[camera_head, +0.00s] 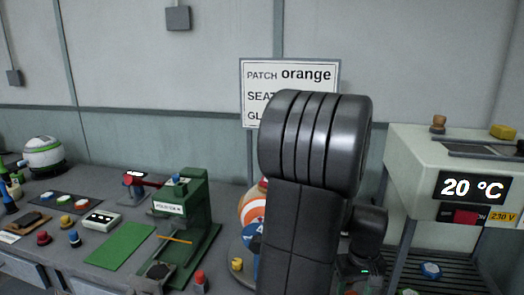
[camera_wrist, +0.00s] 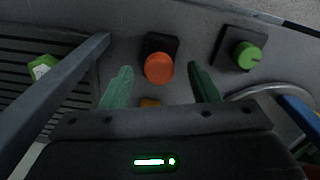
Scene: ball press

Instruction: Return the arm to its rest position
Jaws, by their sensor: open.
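My arm (camera_head: 315,190) stands upright in the middle of the head view, with its dark grey upper joint high in front of the wall sign. In the wrist view my gripper (camera_wrist: 161,69) shows two pale green fingers spread apart with nothing held between them. A round orange-red button (camera_wrist: 159,68) on a dark base appears between the fingertips; I cannot tell the distance to it. In the head view the fingers are not clearly visible.
A green knob (camera_wrist: 246,55) is right of the fingers, and a grey bar (camera_wrist: 62,88) crosses at left. The bench holds a green press (camera_head: 184,215), a green mat (camera_head: 120,246) and a striped ball (camera_head: 252,208). A beige machine reading 20 °C (camera_head: 415,165) stands right.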

